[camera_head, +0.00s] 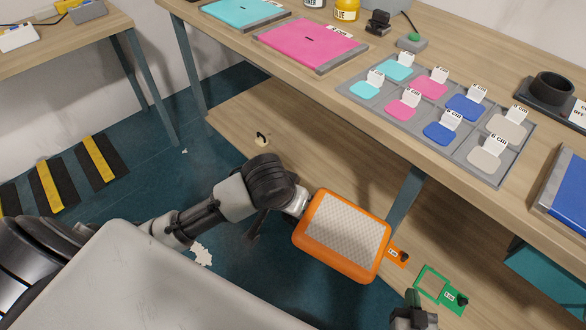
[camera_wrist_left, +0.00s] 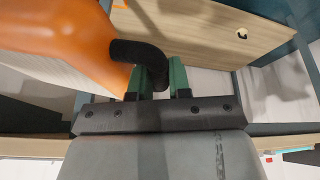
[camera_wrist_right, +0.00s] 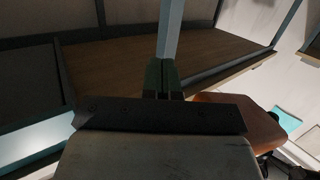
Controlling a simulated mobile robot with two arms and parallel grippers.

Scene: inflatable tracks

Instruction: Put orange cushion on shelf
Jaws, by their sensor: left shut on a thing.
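The orange cushion (camera_head: 341,268) has a pale mesh panel and is tilted above the floor, in front of the lower wooden shelf (camera_head: 235,120). My left gripper (camera_head: 297,204) is at its left edge. In the left wrist view, the left fingers (camera_wrist_left: 160,76) are shut on the black handle of the cushion (camera_wrist_left: 60,30). The lower shelf (camera_wrist_left: 205,35) also shows there. My right gripper (camera_head: 414,312) is at the bottom of the head view. In the right wrist view its fingers (camera_wrist_right: 163,76) are together with nothing visible between them; the cushion (camera_wrist_right: 245,122) is beside it.
A green frame marker (camera_head: 432,283) and an orange tag (camera_head: 399,257) lie by the cushion. A table leg (camera_head: 405,198) stands behind it. The tabletop above carries a grey sample tray (camera_head: 400,123) and a pink pad (camera_head: 310,43). A teal box (camera_head: 545,268) is at the right.

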